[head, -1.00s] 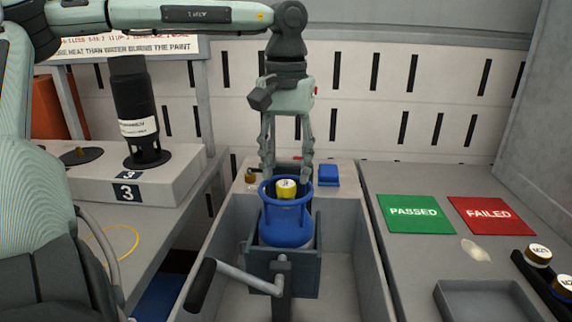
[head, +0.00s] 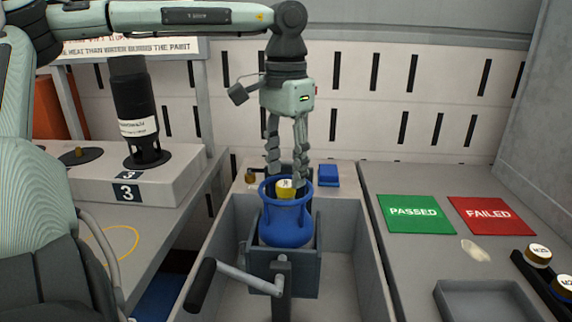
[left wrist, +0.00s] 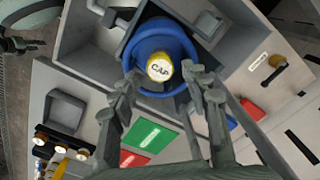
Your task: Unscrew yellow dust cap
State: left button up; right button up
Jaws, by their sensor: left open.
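The yellow dust cap (head: 286,189) sits on top of the blue gas cylinder (head: 286,225), inside its collar ring. In the left wrist view the cap (left wrist: 160,67) shows a white top marked CAP. The cylinder stands upright in a grey holder (head: 284,268). My left gripper (head: 288,180) points straight down above the collar, fingers apart and empty. In the left wrist view its fingertips (left wrist: 160,78) lie on either side just short of the cap. I cannot tell if a fingertip touches the collar. My right gripper is not in view.
A crank handle (head: 236,276) juts out before the holder. A green PASSED mat (head: 416,214) and a red FAILED mat (head: 492,216) lie on the right table, with an empty grey tray (head: 488,303). A blue block (head: 328,175) is behind the cylinder.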

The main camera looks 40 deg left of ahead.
aim_at(286, 191)
pick_arm(q)
jog(key=shift+f, duration=0.1)
jog(key=shift+f+b, duration=0.85)
jog(key=shift+f, duration=0.35)
grip_shut()
jog(key=n, duration=0.6)
jog(key=shift+b, duration=0.3)
